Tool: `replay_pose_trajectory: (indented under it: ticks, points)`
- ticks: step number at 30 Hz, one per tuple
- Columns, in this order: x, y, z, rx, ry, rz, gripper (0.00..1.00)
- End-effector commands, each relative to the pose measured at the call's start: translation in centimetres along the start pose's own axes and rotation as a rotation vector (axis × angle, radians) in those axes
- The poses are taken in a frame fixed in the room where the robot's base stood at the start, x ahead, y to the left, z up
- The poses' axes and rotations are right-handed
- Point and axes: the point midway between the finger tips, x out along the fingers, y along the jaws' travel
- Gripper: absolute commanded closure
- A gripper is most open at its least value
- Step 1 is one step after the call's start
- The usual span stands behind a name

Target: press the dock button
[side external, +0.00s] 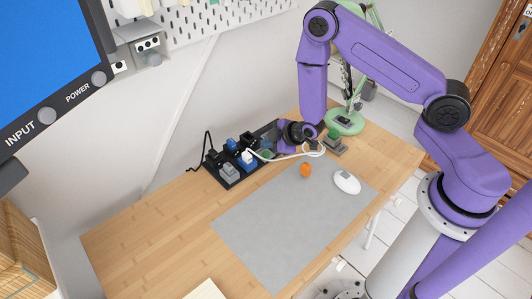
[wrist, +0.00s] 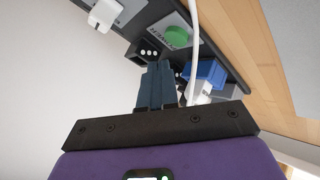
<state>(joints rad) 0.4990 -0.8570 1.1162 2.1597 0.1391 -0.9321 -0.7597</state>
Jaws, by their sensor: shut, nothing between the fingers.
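A round green button (wrist: 178,38) sits on a pale labelled plate on the dark plug strip, in the upper middle of the wrist view.
Blue, grey and white plugs (side external: 247,157) fill the strip. A white cable (wrist: 194,45) runs close beside my fingers. A grey block with a green top (side external: 334,138), an orange object (side external: 305,170) and a white mouse (side external: 347,182) are nearby. The grey mat (side external: 270,225) is mostly clear.

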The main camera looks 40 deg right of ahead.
Motion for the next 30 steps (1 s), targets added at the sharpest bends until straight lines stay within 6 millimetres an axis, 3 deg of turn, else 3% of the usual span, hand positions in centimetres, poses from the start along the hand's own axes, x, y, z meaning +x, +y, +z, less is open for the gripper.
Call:
replay_pose_trajectory:
  ticks: [15,26,30]
  points:
    - [-2.8,2.0,-2.0,0.0,0.0,0.0,1.0]
    - [-3.0,2.1,-2.2,0.001,0.001,-0.002,1.0]
    - [-4.1,1.5,-3.7,0.009,0.004,-0.047,1.0]
